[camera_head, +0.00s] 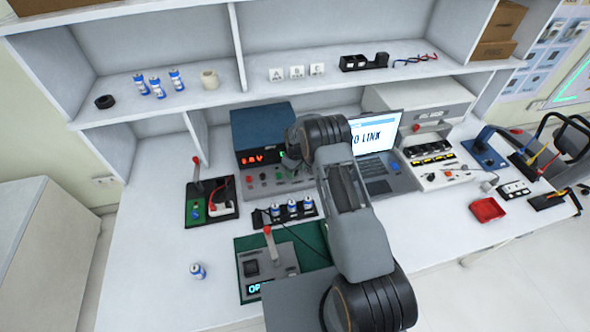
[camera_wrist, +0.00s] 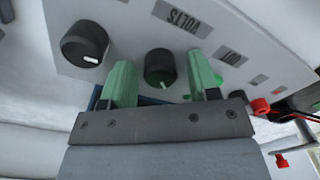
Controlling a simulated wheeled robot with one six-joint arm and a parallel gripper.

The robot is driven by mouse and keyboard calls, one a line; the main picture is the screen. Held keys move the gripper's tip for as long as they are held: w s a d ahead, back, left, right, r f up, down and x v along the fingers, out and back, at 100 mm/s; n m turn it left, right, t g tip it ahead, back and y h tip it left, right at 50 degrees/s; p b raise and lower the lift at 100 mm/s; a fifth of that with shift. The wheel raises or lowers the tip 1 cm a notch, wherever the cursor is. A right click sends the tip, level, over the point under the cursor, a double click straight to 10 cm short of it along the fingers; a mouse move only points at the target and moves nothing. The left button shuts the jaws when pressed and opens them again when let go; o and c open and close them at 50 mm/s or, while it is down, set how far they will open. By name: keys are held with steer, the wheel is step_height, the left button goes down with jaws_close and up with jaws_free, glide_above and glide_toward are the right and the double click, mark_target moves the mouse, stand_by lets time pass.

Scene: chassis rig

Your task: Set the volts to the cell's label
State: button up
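The blue power supply (camera_head: 264,128) stands at the back of the bench, its red display seeming to read 0.0 V. My gripper (camera_head: 300,150) is at its front panel, partly hidden by my arm. In the wrist view the panel carries an upside-down VOLTS label (camera_wrist: 183,21). A black knob (camera_wrist: 160,68) near that label sits between my gripper's green fingers (camera_wrist: 161,80), which are open with gaps on both sides. Another black knob (camera_wrist: 85,45) is to the left.
A holder with several cells (camera_head: 291,210) and a green-based device with a red lever (camera_head: 268,262) stand in front of the supply. A lever switch (camera_head: 210,200) is to the left and a laptop (camera_head: 380,150) to the right. The front-left bench is mostly clear.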

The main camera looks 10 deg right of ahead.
steer(key=c, duration=0.8)
steer(key=shift+f+m+b, duration=0.1)
steer(key=shift+m+b, duration=0.2)
steer(key=shift+b, duration=0.2)
steer(key=shift+f+m+b, duration=0.15)
steer(key=shift+m+b, duration=0.35)
steer(key=shift+b, duration=0.3)
steer(key=m+b, duration=0.2)
steer(key=b, duration=0.1)
steer(key=shift+m, duration=0.3)
steer(key=m+b, duration=0.2)
steer(key=m, duration=0.1)
steer(key=shift+b, duration=0.35)
steer(key=shift+r+m+b, duration=0.25)
steer(key=shift+m+b, duration=0.55)
steer(key=shift+m, duration=0.9)
